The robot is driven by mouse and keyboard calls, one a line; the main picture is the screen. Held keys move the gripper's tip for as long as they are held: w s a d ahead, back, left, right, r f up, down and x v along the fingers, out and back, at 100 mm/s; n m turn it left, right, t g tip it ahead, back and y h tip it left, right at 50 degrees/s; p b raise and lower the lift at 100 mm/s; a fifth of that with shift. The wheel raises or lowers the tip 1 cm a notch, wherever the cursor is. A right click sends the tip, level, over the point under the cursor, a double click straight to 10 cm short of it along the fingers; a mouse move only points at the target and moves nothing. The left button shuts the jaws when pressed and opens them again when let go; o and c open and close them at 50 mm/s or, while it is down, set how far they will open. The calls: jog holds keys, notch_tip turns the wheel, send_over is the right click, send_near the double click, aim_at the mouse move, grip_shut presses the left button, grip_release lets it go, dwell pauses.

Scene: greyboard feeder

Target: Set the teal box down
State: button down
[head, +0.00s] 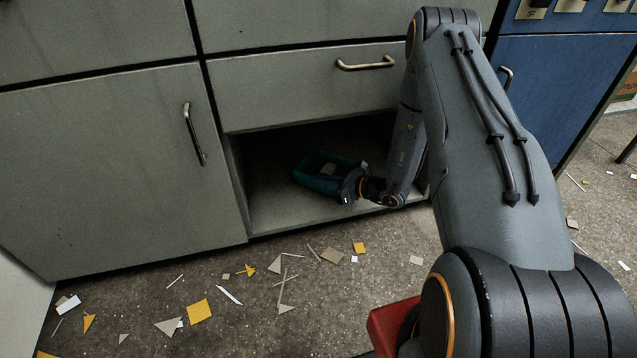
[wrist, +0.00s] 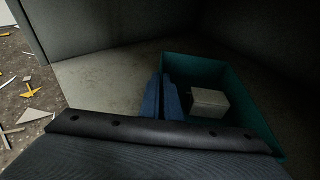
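The teal box (head: 308,181) is inside the open lower compartment of the grey cabinet, and it also shows in the wrist view (wrist: 258,118). A pale grey block (wrist: 209,102) lies in it. My gripper (head: 347,190) reaches in from the right. In the wrist view its two blue fingers (wrist: 162,95) are close together at the box's left wall, one on each side of it, shut on the wall. The fingers hide part of that wall. The box looks roughly level, low over or on the compartment floor (head: 275,212); I cannot tell whether it touches.
A closed drawer (head: 305,85) is above the compartment and a closed door (head: 115,170) is to its left. The compartment floor left of the box is bare in the wrist view (wrist: 110,80). Board scraps (head: 200,311) litter the ground in front.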

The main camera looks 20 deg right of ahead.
jog(key=shift+f, duration=0.1)
jog(key=c, duration=2)
grip_release()
jog(key=p+v, duration=0.5)
jog(key=v, duration=0.7)
jog(key=shift+s, duration=0.1)
